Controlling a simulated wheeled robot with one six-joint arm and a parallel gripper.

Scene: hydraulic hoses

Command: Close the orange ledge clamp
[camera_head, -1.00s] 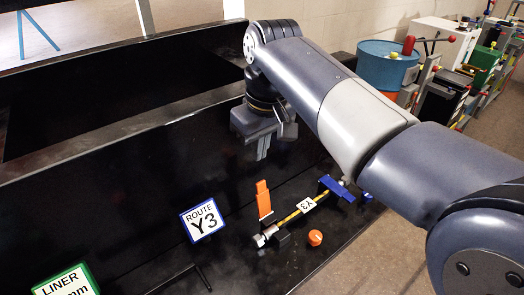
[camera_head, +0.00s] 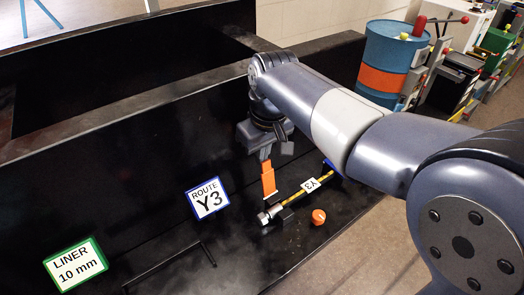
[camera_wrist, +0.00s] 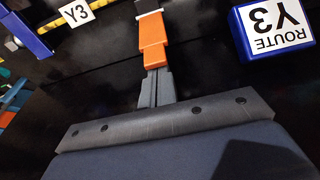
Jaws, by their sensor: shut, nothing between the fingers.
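The orange ledge clamp (camera_head: 268,180) stands with its lever raised beside the metal end of a yellow hose (camera_head: 290,200) tagged Y3. In the wrist view the orange lever (camera_wrist: 153,38) points toward my gripper. My gripper (camera_head: 266,153) is shut and empty, with its fingertips right at the lever's free end. In the wrist view the closed fingers (camera_wrist: 156,86) line up with the lever. I cannot tell whether they touch it. The blue clamp (camera_head: 331,167) at the hose's far end is partly hidden by my arm; part of it shows in the wrist view (camera_wrist: 24,28).
A ROUTE Y3 sign (camera_head: 208,198) stands left of the clamp, and a LINER 10 mm sign (camera_head: 77,264) farther left. An orange cap (camera_head: 318,216) sits on the black ledge near the hose. A dark wall (camera_head: 150,130) rises behind. A blue drum (camera_head: 390,55) stands at the back right.

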